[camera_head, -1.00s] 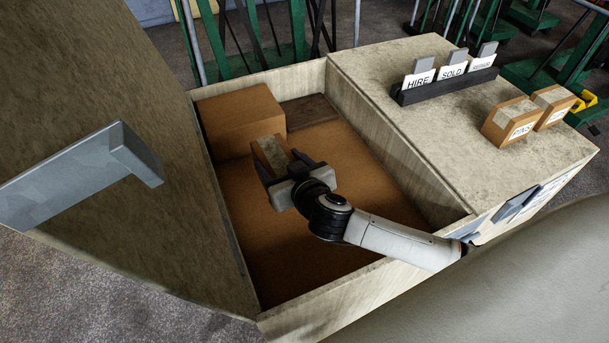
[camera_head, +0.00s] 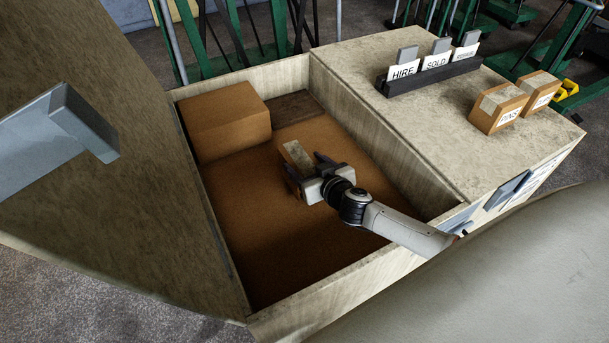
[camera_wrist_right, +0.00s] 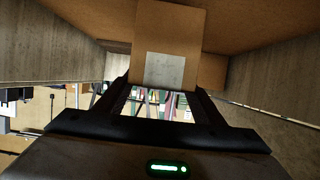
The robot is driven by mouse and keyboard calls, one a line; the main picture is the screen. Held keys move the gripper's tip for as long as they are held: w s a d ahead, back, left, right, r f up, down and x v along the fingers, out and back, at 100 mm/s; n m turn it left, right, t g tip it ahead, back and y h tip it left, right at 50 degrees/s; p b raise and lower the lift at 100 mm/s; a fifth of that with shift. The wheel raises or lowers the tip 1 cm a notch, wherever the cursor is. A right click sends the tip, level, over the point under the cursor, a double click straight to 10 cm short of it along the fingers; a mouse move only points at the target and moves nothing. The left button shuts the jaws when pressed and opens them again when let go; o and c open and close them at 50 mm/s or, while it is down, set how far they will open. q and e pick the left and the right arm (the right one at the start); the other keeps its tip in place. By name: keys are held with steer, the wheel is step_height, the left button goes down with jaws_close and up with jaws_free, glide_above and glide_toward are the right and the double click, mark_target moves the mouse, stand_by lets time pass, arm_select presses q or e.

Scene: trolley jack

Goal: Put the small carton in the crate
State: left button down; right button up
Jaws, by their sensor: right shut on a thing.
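The small carton (camera_head: 297,155) is a brown box with a pale tape strip on top. My right gripper (camera_head: 308,172) is shut on it, and the carton is inside or just above an open, pale-walled box (camera_head: 398,152) with a brown bottom. This box may be the crate; no other crate shows clearly. I cannot tell whether the carton touches the bottom. In the right wrist view the carton (camera_wrist_right: 168,25) sits between the fingers, a pale label facing the camera. My left gripper is not in view.
A larger brown carton (camera_head: 222,122) fills the box's far left corner. A grey handle (camera_head: 55,130) juts from a tall panel on the left. The counter (camera_head: 440,130) to the right bears a card holder (camera_head: 440,80) and two small cartons (camera_head: 500,108). The box's near part is clear.

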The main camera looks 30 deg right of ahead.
step_height(320, 180, down, 3)
steer(key=shift+a+r+b, duration=0.1)
steer(key=shift+b, duration=0.65)
steer(key=o, duration=1)
steer(key=shift+f, duration=0.25)
steer(key=o, duration=0.3)
steer(key=shift+o, duration=0.6)
steer(key=shift+r, duration=0.15)
